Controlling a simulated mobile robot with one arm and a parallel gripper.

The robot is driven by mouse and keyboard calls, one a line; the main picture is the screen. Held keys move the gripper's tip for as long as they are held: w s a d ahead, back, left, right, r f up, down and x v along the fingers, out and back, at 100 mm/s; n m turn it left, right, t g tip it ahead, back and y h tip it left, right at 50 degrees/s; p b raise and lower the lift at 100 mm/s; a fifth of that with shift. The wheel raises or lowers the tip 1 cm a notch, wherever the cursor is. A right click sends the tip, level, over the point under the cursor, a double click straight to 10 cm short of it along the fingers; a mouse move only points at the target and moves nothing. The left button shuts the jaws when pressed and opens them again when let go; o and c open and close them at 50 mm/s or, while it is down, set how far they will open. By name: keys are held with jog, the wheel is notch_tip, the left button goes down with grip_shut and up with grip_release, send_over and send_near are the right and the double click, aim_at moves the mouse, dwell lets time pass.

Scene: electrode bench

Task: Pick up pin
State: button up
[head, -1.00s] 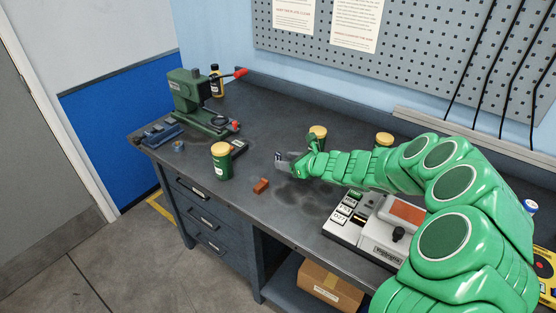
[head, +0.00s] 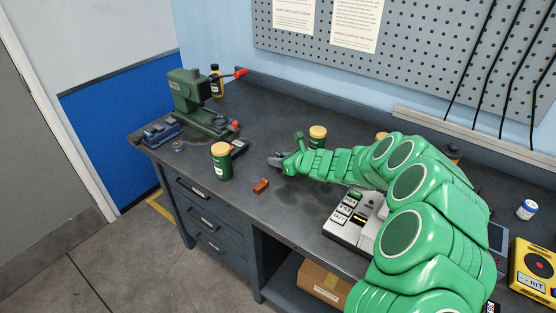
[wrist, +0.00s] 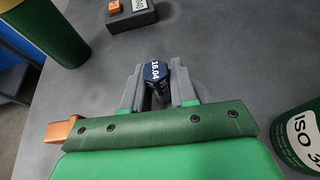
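In the head view my gripper (head: 274,160) is low over the middle of the grey bench; the pin is not distinct there. Whether the pin touches the bench is hidden.
A green jar (head: 221,163) stands left of my gripper, another (head: 317,137) behind it. An orange-brown block (head: 261,186) lies in front. A green press (head: 192,103) stands at the back left. A grey device (head: 347,226) is right, partly behind my arm.

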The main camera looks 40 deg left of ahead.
aim_at(278, 155)
grip_shut()
jog(key=shift+r, duration=0.1)
jog(key=shift+r, duration=0.25)
jog(key=r, duration=0.3)
jog(key=shift+s+d, duration=0.2)
jog(key=shift+d, duration=0.05)
jog(key=s+d+r, duration=0.9)
jog(key=shift+s+d+r, duration=0.15)
jog(key=shift+d, duration=0.2)
